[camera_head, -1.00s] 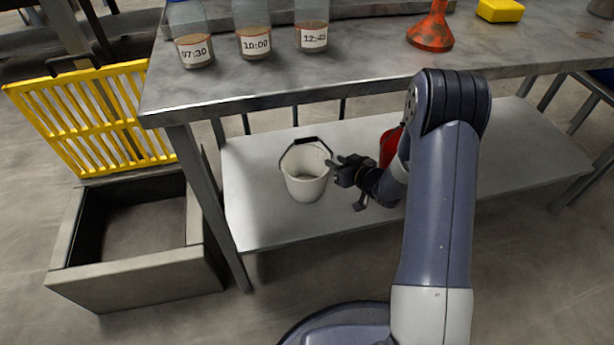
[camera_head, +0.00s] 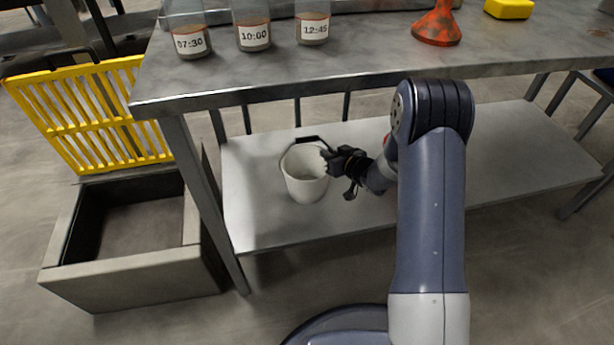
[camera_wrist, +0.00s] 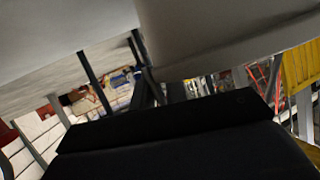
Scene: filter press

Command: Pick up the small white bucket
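The small white bucket (camera_head: 305,178) stands upright on the lower shelf of the metal table, near its left end. Its dark handle (camera_head: 308,139) is raised above the rim. My gripper (camera_head: 328,164) is at the bucket's upper right side, close to the rim. Its black fingers look apart; whether they touch the bucket cannot be told. In the wrist view, the bucket's pale wall (camera_wrist: 220,35) fills the upper right, very close. The dark gripper body covers the bottom of that view and hides the fingertips.
The tabletop (camera_head: 360,62) overhangs the shelf (camera_head: 265,228). A table leg (camera_head: 205,200) stands left of the bucket. An open grey pit box (camera_head: 140,270) with a yellow grate (camera_head: 90,115) is further left. Labelled bottles (camera_head: 253,30) and an orange flask (camera_head: 437,28) stand on top.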

